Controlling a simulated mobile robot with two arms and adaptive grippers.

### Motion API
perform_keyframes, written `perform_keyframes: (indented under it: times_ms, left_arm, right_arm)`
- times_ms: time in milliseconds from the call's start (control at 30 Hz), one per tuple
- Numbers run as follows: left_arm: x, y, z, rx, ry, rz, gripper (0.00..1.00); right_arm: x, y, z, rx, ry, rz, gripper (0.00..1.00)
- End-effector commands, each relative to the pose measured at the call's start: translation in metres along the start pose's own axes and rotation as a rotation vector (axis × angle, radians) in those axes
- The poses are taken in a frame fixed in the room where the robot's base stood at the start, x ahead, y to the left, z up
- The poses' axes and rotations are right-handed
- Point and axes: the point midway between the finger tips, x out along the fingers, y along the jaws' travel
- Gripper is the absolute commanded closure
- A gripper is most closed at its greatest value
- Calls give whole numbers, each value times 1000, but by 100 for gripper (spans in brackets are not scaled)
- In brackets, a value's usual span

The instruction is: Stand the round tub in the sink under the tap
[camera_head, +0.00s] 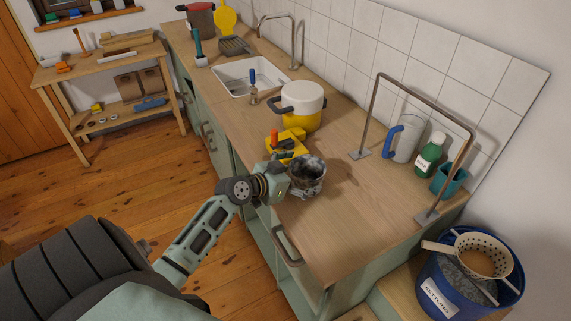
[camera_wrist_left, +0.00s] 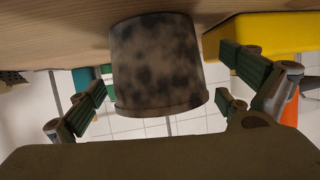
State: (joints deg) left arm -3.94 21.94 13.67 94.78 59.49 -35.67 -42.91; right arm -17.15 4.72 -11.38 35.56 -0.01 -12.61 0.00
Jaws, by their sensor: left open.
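The round tub (camera_head: 307,179), dark and blotched grey, stands on the wooden worktop near its front edge. My left gripper (camera_head: 288,172) is at the tub's left side, open. In the left wrist view the tub (camera_wrist_left: 157,65) shows upside down between the spread fingers of the gripper (camera_wrist_left: 166,85), with visible gaps at both sides. The white sink (camera_head: 229,80) is set in the worktop farther back. The tap (camera_head: 294,40), a bent metal pipe, rises behind it. My right gripper is not in view.
A blue-handled item (camera_head: 253,85) is at the sink's near edge. A metal frame (camera_head: 425,92) arches over the right worktop. A blue bucket (camera_head: 440,284) stands lower right.

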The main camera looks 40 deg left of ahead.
Motion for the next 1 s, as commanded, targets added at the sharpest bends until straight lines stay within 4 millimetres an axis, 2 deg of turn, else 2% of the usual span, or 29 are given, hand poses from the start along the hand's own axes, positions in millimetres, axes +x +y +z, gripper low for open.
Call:
perform_keyframes:
  times_ms: [200,400,600,1000]
  left_arm:
    - [-46,0,3,3,-3,0,3]
    - [-73,0,2,1,-2,-1,3]
    - [-82,0,0,0,0,1,3]
    - [-83,0,0,0,0,0,3]
  right_arm:
    - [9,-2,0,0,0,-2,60]
    - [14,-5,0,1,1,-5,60]
    - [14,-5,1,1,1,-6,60]
    - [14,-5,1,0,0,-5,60]
